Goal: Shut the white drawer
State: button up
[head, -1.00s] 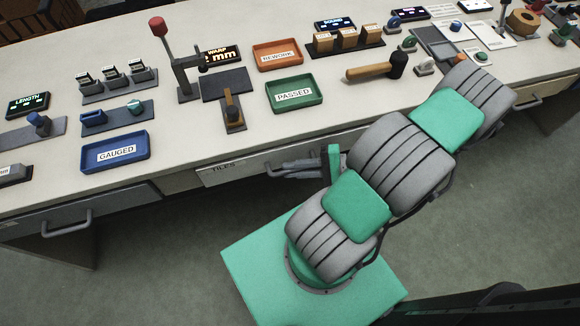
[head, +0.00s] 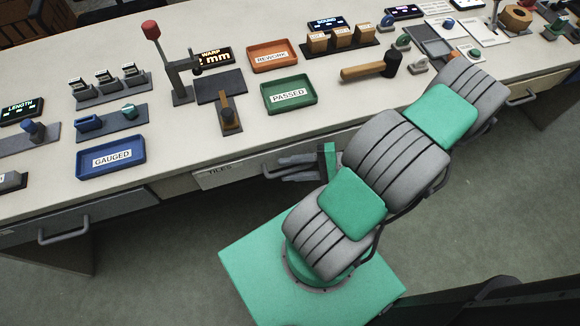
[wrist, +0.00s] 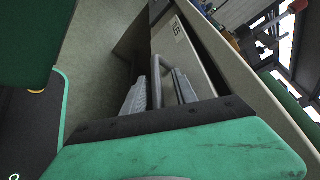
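The white drawer (head: 225,174) with the label TILES is in the front of the long bench, left of my arm in the head view. Contact with the bar cannot be made out.
A grey drawer with a handle (head: 65,232) is further left under the bench. The bench top above holds a blue tray (head: 111,157), a green tray (head: 288,95), an orange tray (head: 274,56) and a mallet (head: 370,70). The floor before the bench is clear on the left.

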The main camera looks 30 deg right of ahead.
jog(key=v, duration=0.7)
jog(key=shift+s+d+p, duration=0.25)
jog(key=shift+d+p, duration=0.05)
jog(key=shift+p, duration=0.05)
